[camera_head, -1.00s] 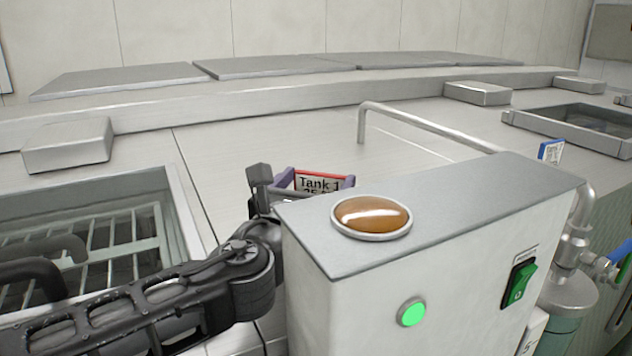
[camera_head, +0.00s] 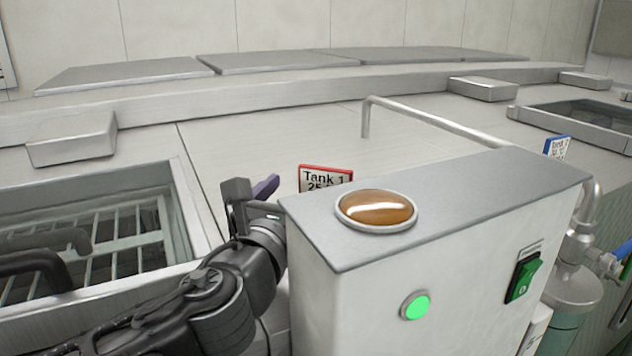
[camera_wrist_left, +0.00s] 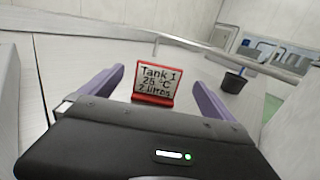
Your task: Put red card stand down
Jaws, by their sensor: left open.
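The red card stand (camera_head: 325,178) stands upright on the metal top behind the white control box, its lower part hidden by the box in the head view. Its card reads "Tank 1". In the left wrist view the whole red card stand (camera_wrist_left: 154,84) shows, with its red base on the surface. My left gripper (camera_head: 262,190) is to its left in the head view, partly hidden by the box. In the wrist view the purple fingers of my left gripper (camera_wrist_left: 158,92) are spread wide on either side of the stand, apart from it. My right gripper is out of view.
The control box (camera_head: 420,240) with an amber dome (camera_head: 376,210) stands close in front. An open hatch with a grate (camera_head: 110,235) lies left. A bent pipe (camera_head: 430,122) runs behind the box. A blue card stand (camera_head: 557,147) stands right. A dark cup (camera_wrist_left: 235,82) shows in the wrist view.

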